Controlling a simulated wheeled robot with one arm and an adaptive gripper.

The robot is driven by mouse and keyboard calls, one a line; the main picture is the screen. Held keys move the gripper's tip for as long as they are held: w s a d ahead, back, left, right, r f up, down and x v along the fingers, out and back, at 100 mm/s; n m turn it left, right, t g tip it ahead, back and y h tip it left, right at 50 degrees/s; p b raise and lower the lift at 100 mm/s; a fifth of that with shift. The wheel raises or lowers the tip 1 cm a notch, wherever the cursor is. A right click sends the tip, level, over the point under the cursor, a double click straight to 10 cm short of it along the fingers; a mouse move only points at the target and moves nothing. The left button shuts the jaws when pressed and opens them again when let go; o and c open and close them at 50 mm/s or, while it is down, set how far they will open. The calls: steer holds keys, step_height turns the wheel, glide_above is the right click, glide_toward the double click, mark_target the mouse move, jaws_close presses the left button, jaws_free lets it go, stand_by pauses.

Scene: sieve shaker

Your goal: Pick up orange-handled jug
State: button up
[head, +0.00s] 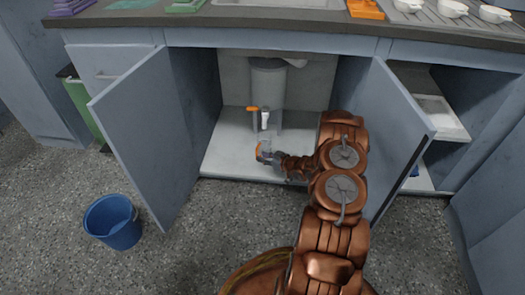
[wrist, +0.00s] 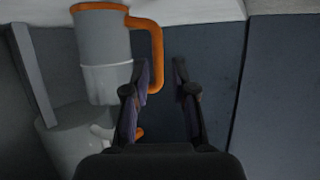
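The grey jug (wrist: 103,48) has an orange handle (wrist: 157,45) and fills the upper left of the wrist view. In the head view, a small part of its orange handle (head: 259,152) shows at my gripper, below the tap; most of the jug is hard to make out. My gripper (head: 272,157) reaches into the open cabinet. In the wrist view, my gripper (wrist: 161,64) is open, with a clear gap between its fingers. The lower part of the handle appears between them, close to the left finger. I cannot tell whether they touch.
A grey tank (head: 268,85) with an orange-levered white tap (head: 265,118) stands in the cabinet, close behind the jug. Open doors flank my arm, left (head: 150,130) and right (head: 397,135). A blue bucket (head: 112,222) stands on the floor at left.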

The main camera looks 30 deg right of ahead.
mark_target(257, 155)
steer(key=shift+w+f+b, duration=0.4)
steer(key=shift+w+b, duration=0.1)
steer(key=shift+w, duration=0.1)
steer(key=b+x, duration=0.2)
steer(key=x, duration=0.1)
steer(key=shift+w+a+f, duration=0.1)
steer(key=shift+w+a, duration=0.05)
steer(key=shift+w, duration=0.2)
steer(key=shift+c, duration=0.3)
jaws_close()
